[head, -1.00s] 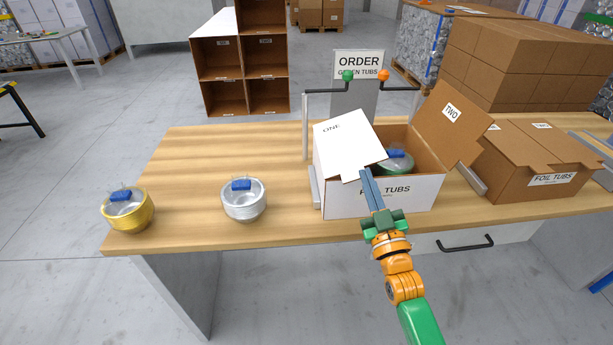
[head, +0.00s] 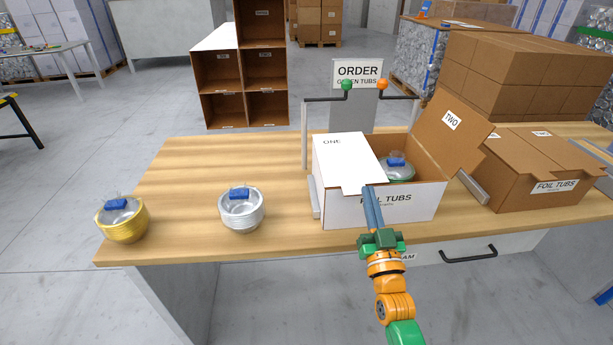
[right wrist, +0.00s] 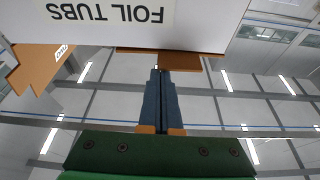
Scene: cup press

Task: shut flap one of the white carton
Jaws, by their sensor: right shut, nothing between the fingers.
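The white carton (head: 345,212), labelled FOIL TUBS, stands on the table. Its white flap one (head: 345,160), marked ONE, lies nearly flat across the left half of the opening. Brown flap two (head: 452,125) stands open, leaning out to the right. A green tub (head: 398,170) with a blue block shows inside the uncovered right half. My right gripper (head: 369,190) is shut and empty, its tips at the front right corner of flap one; whether they touch cannot be told. The right wrist view shows its closed fingers (right wrist: 158,78) by the carton front (right wrist: 210,30). My left gripper is not seen.
A closed brown carton (head: 540,170) is at the right. An order sign (head: 357,72) and a frame with two knobs stand behind the white carton.

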